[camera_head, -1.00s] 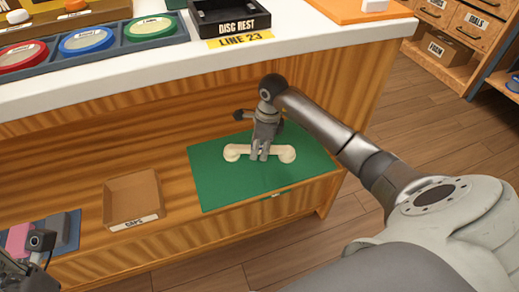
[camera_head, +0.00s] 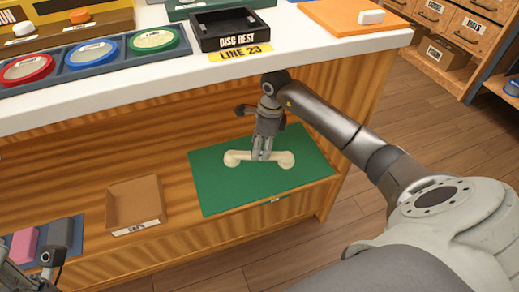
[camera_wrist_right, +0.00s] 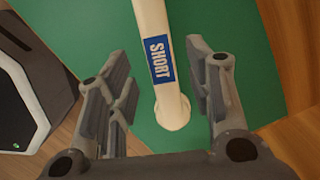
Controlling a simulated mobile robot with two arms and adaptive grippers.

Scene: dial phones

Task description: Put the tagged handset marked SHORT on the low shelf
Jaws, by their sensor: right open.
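The cream handset (camera_head: 259,159) lies on the green mat (camera_head: 215,185) on the low shelf (camera_head: 85,190). In the right wrist view the handset (camera_wrist_right: 147,22) carries a blue tag (camera_wrist_right: 160,62) reading SHORT. My right gripper (camera_head: 262,157) is over the handset's middle in the head view. In the right wrist view its fingers (camera_wrist_right: 160,82) are spread apart, one on each side of the handset, with green showing between each finger and the handset. Part of my left gripper (camera_head: 28,262) shows at the lower left edge; its fingertips are not clear.
A cardboard tray (camera_head: 134,203) stands left of the mat, and a blue mat with pink and grey blocks (camera_head: 58,233) lies farther left. The white counter (camera_head: 300,47) overhangs the shelf. It bears a black DISC REST tray (camera_head: 232,29) and colored dials (camera_head: 92,55).

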